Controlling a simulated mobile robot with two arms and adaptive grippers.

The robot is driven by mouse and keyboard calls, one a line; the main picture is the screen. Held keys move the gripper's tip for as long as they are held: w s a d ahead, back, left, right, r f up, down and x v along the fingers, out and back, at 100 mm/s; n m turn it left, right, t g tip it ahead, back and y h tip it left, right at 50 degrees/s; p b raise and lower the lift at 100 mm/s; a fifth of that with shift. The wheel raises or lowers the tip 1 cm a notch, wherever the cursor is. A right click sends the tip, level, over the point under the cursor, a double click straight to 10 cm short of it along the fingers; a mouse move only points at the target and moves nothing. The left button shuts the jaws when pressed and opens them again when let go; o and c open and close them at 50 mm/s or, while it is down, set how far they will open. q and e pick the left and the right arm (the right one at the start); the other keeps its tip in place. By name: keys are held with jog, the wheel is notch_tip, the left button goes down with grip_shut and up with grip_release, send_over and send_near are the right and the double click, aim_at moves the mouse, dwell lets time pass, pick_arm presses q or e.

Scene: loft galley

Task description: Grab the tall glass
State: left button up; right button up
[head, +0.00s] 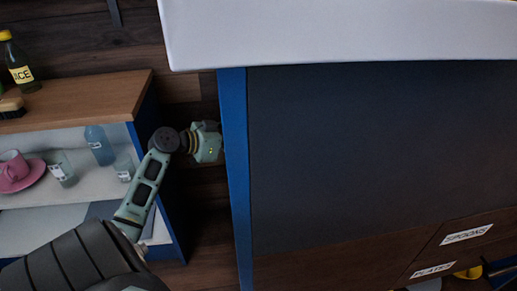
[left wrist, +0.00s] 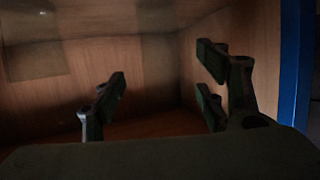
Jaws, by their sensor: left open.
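Two clear glasses with white labels stand on the white shelf in the head view, one (head: 60,171) beside the pink cup and one (head: 124,167) further right, partly behind my left arm. I cannot tell whether either is the tall glass; the labels are too small to read. My left gripper (left wrist: 162,84) is open and empty in the left wrist view, inside a dim wood-lined space with no glass visible. In the head view, the left wrist is at the blue cabinet edge, right of the shelf, and its fingers are hidden behind that edge. My right gripper is not in view.
A pink cup and saucer (head: 14,172) and a blue bottle (head: 100,145) share the shelf. A dark bottle (head: 19,64) and a brush (head: 11,107) stand above. A blue cabinet edge (head: 236,170) and white counter (head: 340,35) bound the right. Labelled drawers (head: 385,250) are below.

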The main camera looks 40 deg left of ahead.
pick_arm(q)
jog(key=b+x, duration=0.2)
jog(key=x, duration=0.2)
jog(key=shift+w+f, duration=0.5)
jog(key=shift+w, duration=0.3)
jog(key=c, duration=1.4)
